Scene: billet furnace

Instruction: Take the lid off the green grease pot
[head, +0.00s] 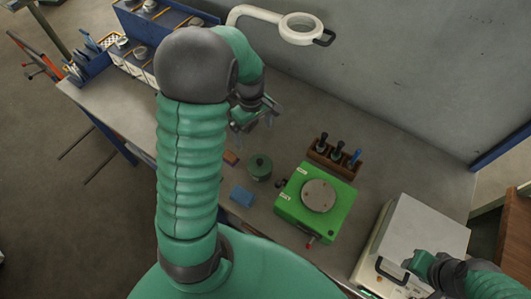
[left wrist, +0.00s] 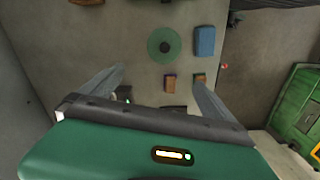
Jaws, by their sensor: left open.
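The green grease pot (head: 259,170) stands on the bench with its dark green lid (head: 260,161) on, a small knob at the centre. In the left wrist view the round lid (left wrist: 153,46) shows from above. My left gripper (head: 250,120) is open and empty, above the bench and behind the pot in the head view. In the left wrist view its two fingers (left wrist: 158,76) are spread wide, with the pot beyond the tips. My right gripper (head: 418,264) is at the lower right, over the pale case; its jaws are too unclear to judge.
A blue block (head: 241,196) and a brown block (head: 231,157) lie close to the pot. A green machine with a round plate (head: 318,195) stands to its right. A wooden rack (head: 332,159), a pale case (head: 425,231) and a magnifier lamp (head: 262,14) are also around.

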